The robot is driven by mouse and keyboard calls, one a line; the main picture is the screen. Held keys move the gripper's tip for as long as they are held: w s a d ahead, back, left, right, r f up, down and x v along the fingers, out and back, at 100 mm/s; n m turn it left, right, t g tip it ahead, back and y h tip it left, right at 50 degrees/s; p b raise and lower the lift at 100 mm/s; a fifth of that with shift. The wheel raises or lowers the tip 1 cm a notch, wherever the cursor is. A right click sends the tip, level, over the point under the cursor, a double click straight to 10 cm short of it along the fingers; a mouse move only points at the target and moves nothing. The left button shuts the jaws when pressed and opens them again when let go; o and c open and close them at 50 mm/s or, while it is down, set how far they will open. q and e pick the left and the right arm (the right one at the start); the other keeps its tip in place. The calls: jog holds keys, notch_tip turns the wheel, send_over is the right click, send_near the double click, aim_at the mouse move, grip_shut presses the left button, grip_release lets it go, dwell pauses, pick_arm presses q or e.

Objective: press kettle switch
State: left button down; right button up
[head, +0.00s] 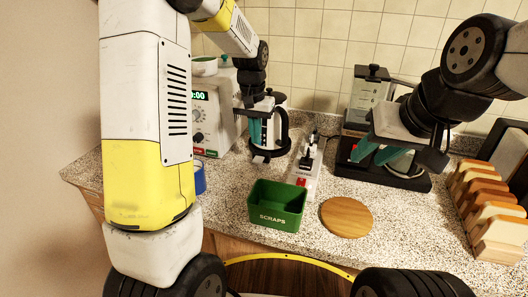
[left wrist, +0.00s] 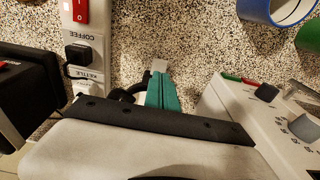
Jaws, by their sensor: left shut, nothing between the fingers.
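The kettle (head: 280,101) is white with a black handle (head: 284,127) and stands on the counter, partly hidden behind my left gripper (head: 262,140). A small pale tab (head: 259,159), which looks like the kettle switch, sticks out low at the kettle's front. In the left wrist view the tab (left wrist: 158,65) shows just beyond the teal fingertips of my left gripper (left wrist: 163,90). The fingers are shut and empty; I cannot tell whether they touch the tab. My right gripper (head: 378,153) is open and empty in front of the coffee machine (head: 368,95).
A power strip (head: 308,165) with a red switch and plugs labelled coffee and kettle lies right of the kettle. A green scraps bin (head: 277,205) and round wooden board (head: 346,217) stand in front. A white appliance (head: 208,118) is at left, a rack of bread slices (head: 487,205) at right.

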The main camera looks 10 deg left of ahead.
aim_at(257, 161)
pick_arm(q)
jog(key=shift+f, duration=0.1)
jog(key=shift+w+f, duration=0.2)
jog(key=shift+f, duration=1.5)
jog(key=shift+w+f, duration=0.15)
jog(key=shift+f, duration=1.55)
jog(key=shift+f, duration=0.7)
jog(key=shift+s+a+r, duration=0.15)
jog(key=shift+s+r, duration=0.15)
jog(key=shift+s, duration=0.5)
jog(key=shift+s+a+r, duration=0.1)
jog(key=shift+s+r, duration=0.15)
jog(key=shift+s, duration=0.5)
notch_tip(257, 161, up, 8)
jog(key=shift+s+f, duration=0.15)
jog(key=shift+s, duration=0.15)
